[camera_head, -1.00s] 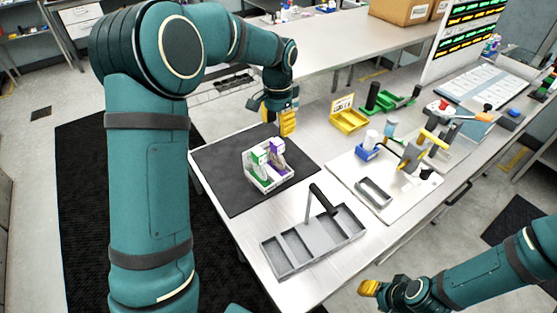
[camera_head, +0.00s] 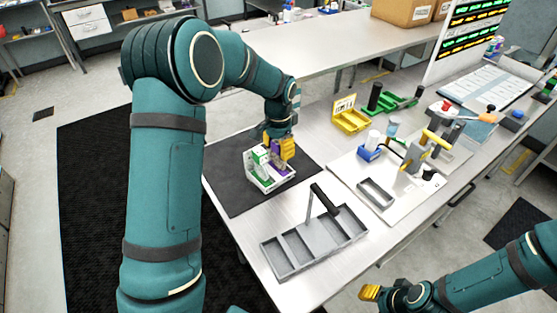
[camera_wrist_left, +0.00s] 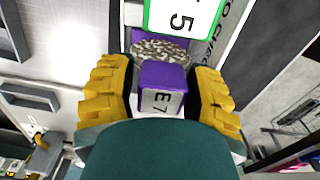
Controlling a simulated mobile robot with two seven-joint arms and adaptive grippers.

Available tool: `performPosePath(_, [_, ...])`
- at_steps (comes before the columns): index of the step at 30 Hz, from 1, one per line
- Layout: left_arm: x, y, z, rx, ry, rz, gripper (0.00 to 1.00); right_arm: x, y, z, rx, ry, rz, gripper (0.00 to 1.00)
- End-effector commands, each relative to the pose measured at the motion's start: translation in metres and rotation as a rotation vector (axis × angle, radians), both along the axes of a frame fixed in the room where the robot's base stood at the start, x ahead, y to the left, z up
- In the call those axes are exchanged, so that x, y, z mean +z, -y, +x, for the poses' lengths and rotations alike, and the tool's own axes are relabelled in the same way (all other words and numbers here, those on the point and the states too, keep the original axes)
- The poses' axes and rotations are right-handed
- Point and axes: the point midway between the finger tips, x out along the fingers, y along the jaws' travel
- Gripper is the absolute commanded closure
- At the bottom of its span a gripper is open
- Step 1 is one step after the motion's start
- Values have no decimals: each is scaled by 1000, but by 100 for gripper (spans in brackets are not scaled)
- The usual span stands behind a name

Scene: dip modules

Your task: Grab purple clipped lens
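The purple clipped lens (camera_head: 276,160) stands beside a green one (camera_head: 261,158) in a small white tray (camera_head: 272,184) on the dark mat. My left gripper (camera_head: 280,150) is low over the tray, at the purple piece, and partly hides it. In the left wrist view, the purple block marked "E7" (camera_wrist_left: 162,90) lies between the two yellow fingers of the gripper (camera_wrist_left: 162,98). The fingers are open, with narrow gaps beside the block. The green-edged piece (camera_wrist_left: 180,18) is just beyond. My right gripper (camera_head: 370,292) is off the table's front edge; its finger gap is unclear.
A grey divided tray (camera_head: 284,262) with a black-handled tool (camera_head: 324,199) lies in front of the mat (camera_head: 222,175). A yellow bin (camera_head: 350,118), a blue holder (camera_head: 369,153) and a white board with a fixture (camera_head: 412,155) stand to the right.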

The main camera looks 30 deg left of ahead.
Motion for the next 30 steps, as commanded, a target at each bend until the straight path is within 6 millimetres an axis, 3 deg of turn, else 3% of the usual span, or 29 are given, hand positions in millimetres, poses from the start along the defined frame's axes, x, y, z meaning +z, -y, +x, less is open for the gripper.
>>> performPosePath(1, [-1,0,-1,1,-3,0,48,0,0,0,0,0,0,53])
performPosePath(5, [-1,0,-1,1,-4,-1,94,0,0,0,0,0,0,53])
performPosePath(6, [-1,0,-1,1,-4,-1,100,0,0,0,0,0,0,53])
performPosePath(20, [5,0,-1,0,-4,-1,100,1,0,0,0,1,0,53])
performPosePath(30, [54,0,0,0,2,-1,100,7,0,2,-4,5,-1,53])
